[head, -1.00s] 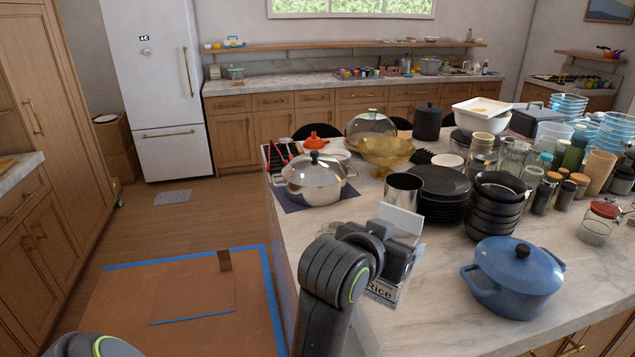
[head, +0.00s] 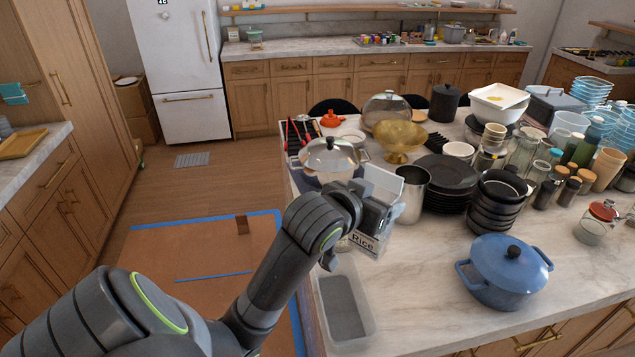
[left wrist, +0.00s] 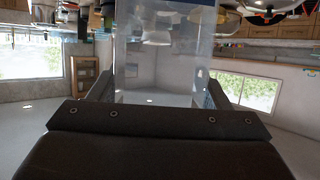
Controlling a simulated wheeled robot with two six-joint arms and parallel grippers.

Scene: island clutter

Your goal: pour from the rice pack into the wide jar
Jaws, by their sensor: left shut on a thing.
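My left gripper (head: 372,217) is shut on the rice pack (head: 365,243), a pale pack with a dark "Rice" label. The pack is about upright near the counter's left edge, beside a steel cylinder; I cannot tell whether it touches the counter. In the left wrist view the pack (left wrist: 165,60) looks clear between the fingers. Several glass jars (head: 525,148) stand at the right, and a jar with a red lid (head: 597,222) stands nearer; I cannot tell which is the wide jar. My right gripper is not in view.
A clear rectangular tub (head: 343,305) sits at the counter's near left edge. The steel cylinder (head: 411,195), black plates (head: 450,183), black bowls (head: 500,205) and a blue lidded pot (head: 505,272) crowd the island. Bare marble lies between tub and blue pot.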

